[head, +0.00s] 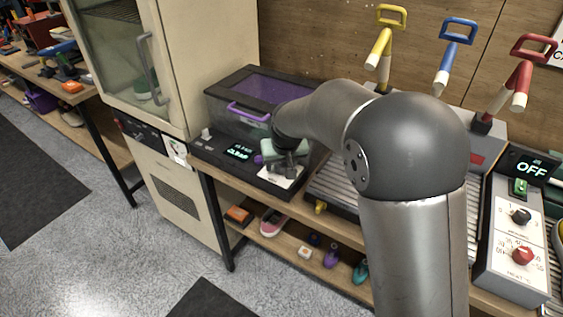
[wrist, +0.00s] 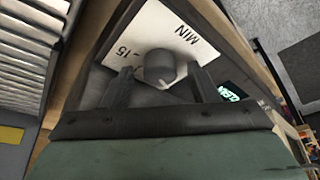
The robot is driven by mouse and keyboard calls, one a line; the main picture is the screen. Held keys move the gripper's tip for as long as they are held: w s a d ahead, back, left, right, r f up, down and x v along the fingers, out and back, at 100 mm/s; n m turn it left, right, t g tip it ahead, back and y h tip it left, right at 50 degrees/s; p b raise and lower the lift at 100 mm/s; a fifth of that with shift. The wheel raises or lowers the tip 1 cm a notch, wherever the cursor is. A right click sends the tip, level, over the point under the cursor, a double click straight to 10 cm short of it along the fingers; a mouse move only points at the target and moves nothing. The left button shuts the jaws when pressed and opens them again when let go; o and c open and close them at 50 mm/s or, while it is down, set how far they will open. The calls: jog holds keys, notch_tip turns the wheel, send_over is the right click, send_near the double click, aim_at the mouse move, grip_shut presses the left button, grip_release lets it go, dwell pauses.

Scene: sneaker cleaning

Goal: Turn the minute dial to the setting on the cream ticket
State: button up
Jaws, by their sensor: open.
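The minute dial is a grey knob (wrist: 160,68) on a white plate (wrist: 190,35) marked "MIN" and "15" in the wrist view. In the head view the plate (head: 278,177) shows on the dark front panel of the lidded tank, and my gripper hides the knob. My gripper (wrist: 163,85) is open, with one finger on each side of the knob; I cannot tell whether they touch it. My gripper (head: 287,167) is low over the plate in the head view. A small pale ticket (head: 178,151) hangs on the cream cabinet; its writing is too small to read.
The purple-handled tank (head: 240,108) stands behind the panel, with a lit green display (head: 241,151) left of the plate. A ribbed tray (head: 335,184) lies to the right. Yellow, blue and red levers stand behind it. A control box (head: 512,240) with two knobs is far right.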

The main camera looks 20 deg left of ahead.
jog(key=shift+w+f, duration=0.1)
jog(key=shift+f, duration=0.05)
jog(key=shift+c, duration=0.3)
jog(key=c, duration=0.9)
jog(key=shift+a+m, duration=0.1)
jog(key=shift+m, duration=0.2)
jog(key=m, duration=0.2)
jog(key=m+h+b, duration=0.1)
jog(key=shift+a+f+m+t+h, duration=0.1)
jog(key=shift+m+t+h, duration=0.2)
jog(key=shift+m+t, duration=0.1)
jog(key=shift+m+h+b, duration=0.3)
jog(key=shift+m+h, duration=0.6)
jog(key=shift+m, duration=1.2)
